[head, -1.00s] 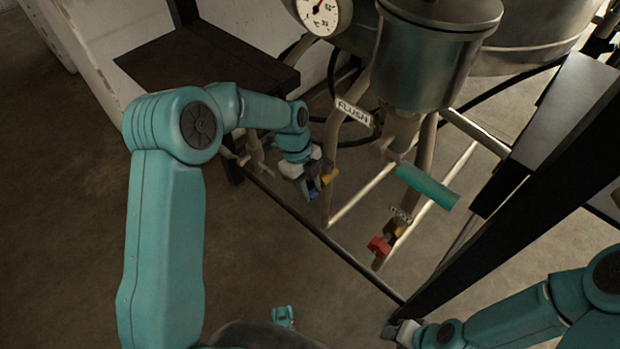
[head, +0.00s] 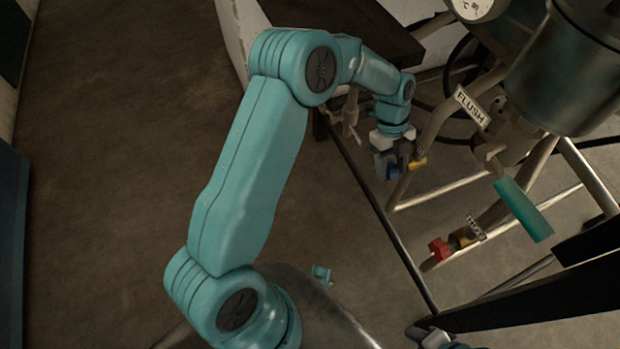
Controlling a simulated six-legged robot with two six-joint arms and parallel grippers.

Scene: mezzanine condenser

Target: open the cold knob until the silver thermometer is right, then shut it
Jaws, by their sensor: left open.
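A blue knob (head: 393,172), which I take as the cold knob, shows between the fingers of my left gripper (head: 391,166). The gripper is open and points down around the knob; whether a finger touches it I cannot tell. The knob is partly hidden by the fingers. A round white dial with a silver rim (head: 472,8), which I take as the silver thermometer, is cut off by the top edge, and its needle cannot be read. My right gripper (head: 432,336) shows only in part at the bottom edge, and its jaws are unclear.
A red knob (head: 439,248) sits on a lower pipe beside a small tag. A FLUSH label (head: 473,107) and a teal handle (head: 523,209) are near the metal vessel (head: 566,72). A yellow part (head: 418,163) is right beside my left gripper. The floor at left is clear.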

